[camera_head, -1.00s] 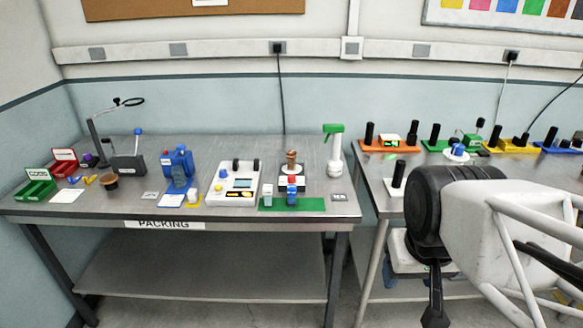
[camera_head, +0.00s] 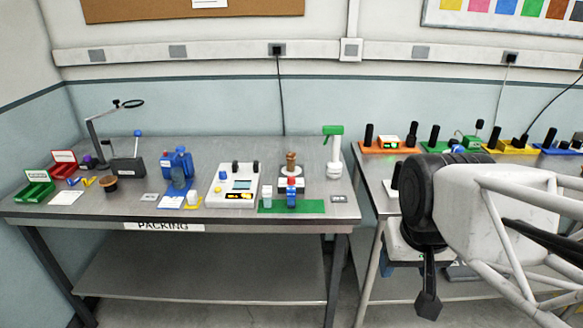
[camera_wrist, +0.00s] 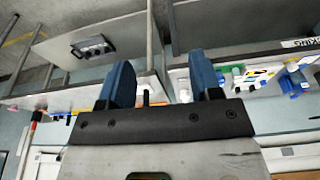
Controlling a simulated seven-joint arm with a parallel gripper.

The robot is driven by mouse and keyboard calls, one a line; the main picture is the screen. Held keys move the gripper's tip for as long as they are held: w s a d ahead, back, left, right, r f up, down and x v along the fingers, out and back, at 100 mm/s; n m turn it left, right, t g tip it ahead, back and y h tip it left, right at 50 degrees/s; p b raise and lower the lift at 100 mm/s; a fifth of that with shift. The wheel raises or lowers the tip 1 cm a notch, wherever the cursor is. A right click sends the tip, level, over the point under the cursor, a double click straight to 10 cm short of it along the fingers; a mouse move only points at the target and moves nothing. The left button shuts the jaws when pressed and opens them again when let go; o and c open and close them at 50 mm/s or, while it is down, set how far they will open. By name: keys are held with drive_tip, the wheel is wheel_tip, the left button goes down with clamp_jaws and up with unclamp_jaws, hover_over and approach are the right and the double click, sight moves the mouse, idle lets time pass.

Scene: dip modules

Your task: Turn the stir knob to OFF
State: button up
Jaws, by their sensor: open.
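No label reading stir or OFF is legible, so I cannot tell which knob is the stir knob. On the left bench, a white console (camera_head: 224,188) carries a small display and several knobs. In the head view my arm is at the right, by the right bench, well away from the white console. The gripper's fingers cannot be made out clearly there.
The left bench (camera_head: 100,209) also holds a blue unit (camera_head: 177,165), green (camera_head: 35,188) and red bins, and a green-topped bottle (camera_head: 334,150). The right bench (camera_head: 372,175) has several coloured blocks with black posts along its back. Open floor lies between the benches.

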drive_tip(key=w+a+r+m, duration=0.1)
drive_tip(key=w+r, duration=0.1)
drive_tip(key=w, duration=0.6)
drive_tip(key=w+a+r+m, duration=0.1)
drive_tip(key=w+a+r, duration=0.1)
drive_tip(key=w, duration=0.6)
drive_tip(key=m+g, duration=0.3)
drive_tip(key=m, duration=0.3)
hover_over(291, 177)
drive_tip(key=f, duration=1.6)
drive_tip(key=shift+s+d+f, duration=0.1)
drive_tip(key=shift+s+d, duration=0.05)
drive_tip(key=shift+s, duration=0.1)
drive_tip(key=shift+w+f, duration=0.2)
drive_tip(key=shift+w, duration=0.05)
drive_tip(key=shift+f, duration=0.1)
drive_tip(key=shift+f, duration=3.8)
drive_tip(key=c, duration=0.9)
